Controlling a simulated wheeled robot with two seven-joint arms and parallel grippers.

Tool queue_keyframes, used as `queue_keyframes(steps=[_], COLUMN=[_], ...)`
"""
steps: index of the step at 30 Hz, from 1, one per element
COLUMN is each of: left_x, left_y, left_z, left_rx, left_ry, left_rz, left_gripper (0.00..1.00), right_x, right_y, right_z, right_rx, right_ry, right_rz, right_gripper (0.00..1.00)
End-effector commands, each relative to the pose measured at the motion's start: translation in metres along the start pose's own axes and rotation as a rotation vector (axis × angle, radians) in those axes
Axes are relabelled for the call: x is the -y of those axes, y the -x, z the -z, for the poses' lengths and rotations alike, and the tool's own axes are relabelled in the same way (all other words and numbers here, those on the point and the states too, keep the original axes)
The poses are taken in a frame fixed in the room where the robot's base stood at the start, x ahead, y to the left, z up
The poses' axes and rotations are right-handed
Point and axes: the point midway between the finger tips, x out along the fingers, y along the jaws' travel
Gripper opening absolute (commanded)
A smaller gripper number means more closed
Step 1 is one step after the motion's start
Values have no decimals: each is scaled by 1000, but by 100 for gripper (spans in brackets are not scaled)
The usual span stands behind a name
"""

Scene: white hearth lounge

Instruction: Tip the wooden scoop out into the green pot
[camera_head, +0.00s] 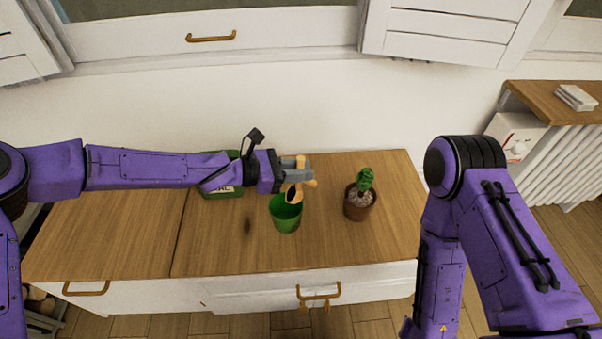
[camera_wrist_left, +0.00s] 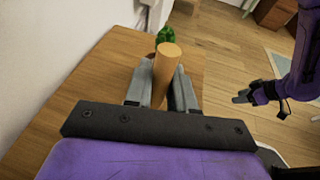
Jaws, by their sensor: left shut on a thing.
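My left gripper (camera_head: 297,172) is shut on the wooden scoop (camera_head: 296,188). In the left wrist view the scoop's round handle (camera_wrist_left: 166,72) stands between the fingers (camera_wrist_left: 160,88). In the head view the bowl hangs below the fingers, tilted, over the back of the green pot (camera_head: 285,222). A dark patch shows in the bowl; I cannot tell whether it is contents or shadow.
A brown pot with a green cactus (camera_head: 359,202) stands right of the green pot. A green box with lettering (camera_head: 222,192) stands behind my left forearm. The wooden cabinet top (camera_head: 130,240) is clear at the left and front. A white wall (camera_head: 330,105) rises behind.

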Motion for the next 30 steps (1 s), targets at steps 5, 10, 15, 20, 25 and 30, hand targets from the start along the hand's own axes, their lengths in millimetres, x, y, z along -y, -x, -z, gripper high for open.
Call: queue_keyframes(steps=[5,10,15,20,25,30], left_x=[0,-1,-1,-2,-3,-4], left_y=[2,4,8,13,17,21], left_z=[2,2,4,6,8,9], left_rx=[46,88,138,182,228,271], left_ry=[9,16,27,36,45,54], left_rz=[6,12,16,18,21,23], left_gripper=[0,0,0,0,0,0], right_x=[1,2,2,3,4,4], right_y=[-11,-18,-26,-34,-42,-49], right_z=[-4,-8,-11,-14,-17,-20], right_rx=[0,0,0,0,0,0], right_ry=[0,0,0,0,0,0], right_rz=[0,0,0,0,0,0], right_gripper=[43,43,43,43,43,43])
